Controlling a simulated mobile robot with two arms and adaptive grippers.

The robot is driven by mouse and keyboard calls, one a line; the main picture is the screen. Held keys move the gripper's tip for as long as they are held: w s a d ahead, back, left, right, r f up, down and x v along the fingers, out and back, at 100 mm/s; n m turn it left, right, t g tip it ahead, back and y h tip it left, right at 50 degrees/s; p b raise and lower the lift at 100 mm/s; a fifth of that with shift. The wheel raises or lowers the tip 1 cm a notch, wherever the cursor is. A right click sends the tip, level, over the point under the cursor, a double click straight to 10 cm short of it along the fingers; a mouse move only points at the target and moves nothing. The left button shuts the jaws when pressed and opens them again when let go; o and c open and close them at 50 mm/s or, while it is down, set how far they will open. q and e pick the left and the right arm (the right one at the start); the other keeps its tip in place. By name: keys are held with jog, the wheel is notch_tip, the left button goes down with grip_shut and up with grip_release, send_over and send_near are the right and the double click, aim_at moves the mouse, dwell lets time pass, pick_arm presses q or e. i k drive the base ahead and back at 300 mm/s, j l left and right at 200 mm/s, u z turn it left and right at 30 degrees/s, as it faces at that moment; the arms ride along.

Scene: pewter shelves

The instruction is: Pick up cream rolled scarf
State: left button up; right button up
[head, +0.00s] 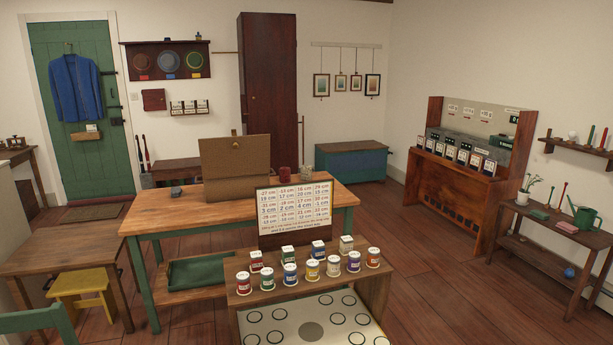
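I cannot make out a cream rolled scarf in the head view. A small pale cylinder (307,173) stands at the back right of the wooden table with green legs (165,217), beside a dark red cylinder (285,174). It is too small to tell what the pale one is. Neither of my grippers is in view.
A low stand (240,288) in front holds several labelled tins (290,273) and a number board (294,206). A yellow stool (82,292) is at left. A tall cabinet (268,90), a blue chest (345,163) and a display unit (450,195) stand behind. Floor at right is clear.

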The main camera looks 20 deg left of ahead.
aim_at(305, 170)
jog(key=i+z, duration=0.3)
jog(key=i, duration=0.6)
jog(key=i+j+z, duration=0.25)
jog(key=i, duration=0.65)
jog(key=i+l+z, duration=0.2)
jog(key=i+z, duration=0.2)
jog(key=i, duration=0.45)
jog(key=i+z, duration=0.4)
jog(key=i, duration=0.4)
jog(key=i+j+u, duration=0.15)
jog(key=i+u, duration=0.5)
jog(key=u, duration=0.15)
jog(key=i+u, duration=0.4)
jog(key=i+l+u, duration=0.2)
jog(key=u, duration=0.2)
jog(key=i+l, duration=0.05)
